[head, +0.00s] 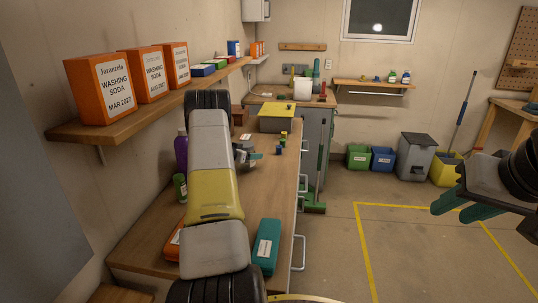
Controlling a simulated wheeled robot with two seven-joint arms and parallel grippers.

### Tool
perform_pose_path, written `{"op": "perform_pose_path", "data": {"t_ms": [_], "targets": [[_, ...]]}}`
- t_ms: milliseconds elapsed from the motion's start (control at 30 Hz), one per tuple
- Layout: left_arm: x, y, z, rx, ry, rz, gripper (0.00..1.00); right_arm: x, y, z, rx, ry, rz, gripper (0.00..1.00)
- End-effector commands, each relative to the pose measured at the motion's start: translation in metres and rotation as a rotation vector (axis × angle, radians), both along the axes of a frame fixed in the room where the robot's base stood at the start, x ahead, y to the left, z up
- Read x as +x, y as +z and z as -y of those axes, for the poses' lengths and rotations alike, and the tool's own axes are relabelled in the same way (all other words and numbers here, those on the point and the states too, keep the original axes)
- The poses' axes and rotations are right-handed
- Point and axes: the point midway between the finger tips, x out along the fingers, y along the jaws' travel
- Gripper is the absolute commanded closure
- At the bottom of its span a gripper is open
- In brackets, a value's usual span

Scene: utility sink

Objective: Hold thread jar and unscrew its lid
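I cannot single out the thread jar for sure. A small jar with a yellow body (283,138) stands on the wooden bench, with a small blue item (279,150) just in front of it. My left arm reaches forward over the bench. My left gripper (250,155) is low over the bench top, just left of these small items, and partly hidden by my arm. Whether it holds anything cannot be made out. My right gripper (462,208) is at the right edge, over open floor far from the bench. Its teal fingers are apart with nothing between them.
The bench (286,190) also holds a teal box (266,246), a purple bottle (181,152), a green bottle (180,188) and a yellow-topped box (277,118). A shelf (110,124) with orange washing soda boxes (103,88) overhangs on the left. The yellow-marked floor (420,255) is clear.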

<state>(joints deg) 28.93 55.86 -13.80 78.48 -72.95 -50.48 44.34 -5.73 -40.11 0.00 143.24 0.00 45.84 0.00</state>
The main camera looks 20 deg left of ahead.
Motion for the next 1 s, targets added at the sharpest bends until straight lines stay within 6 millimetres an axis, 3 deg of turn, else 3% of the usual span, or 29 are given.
{"op": "perform_pose_path", "data": {"t_ms": [200,700,1000], "targets": [[-0.003,0.031,0.003,0.000,0.000,0.002,0.89,0.000,0.000,0.000,0.000,0.000,0.000,0.64],[-0.099,0.040,0.075,-0.002,0.000,0.000,0.89,0.000,0.000,0.000,0.000,0.000,0.000,0.64],[-0.126,0.042,0.095,0.000,0.001,0.002,0.89,0.000,0.000,0.000,0.000,0.000,0.000,0.64]]}}
